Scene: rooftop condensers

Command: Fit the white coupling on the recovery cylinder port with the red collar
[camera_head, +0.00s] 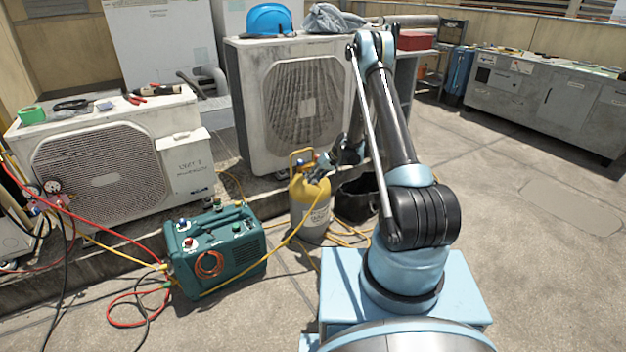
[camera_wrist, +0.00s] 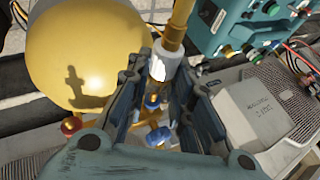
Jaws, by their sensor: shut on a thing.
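The recovery cylinder (camera_head: 311,212) is yellow on top and grey below, and stands upright on the roof floor. Its yellow top fills the upper left of the wrist view (camera_wrist: 92,48). A blue knob (camera_wrist: 158,136) and a red part (camera_wrist: 72,124) show near the valve; I cannot tell whether the red part is the collar. My gripper (camera_wrist: 168,72) is shut on the white coupling (camera_wrist: 165,64), which ends a yellow hose (camera_wrist: 179,20). In the head view my gripper (camera_head: 322,170) is at the cylinder's top. Whether the coupling touches a port is hidden.
A teal recovery machine (camera_head: 214,250) with hoses stands left of the cylinder. A black open container (camera_head: 357,200) is close on its right. Condenser units (camera_head: 292,105) stand behind. Yellow and red hoses (camera_head: 130,310) lie on the floor. The floor at right is clear.

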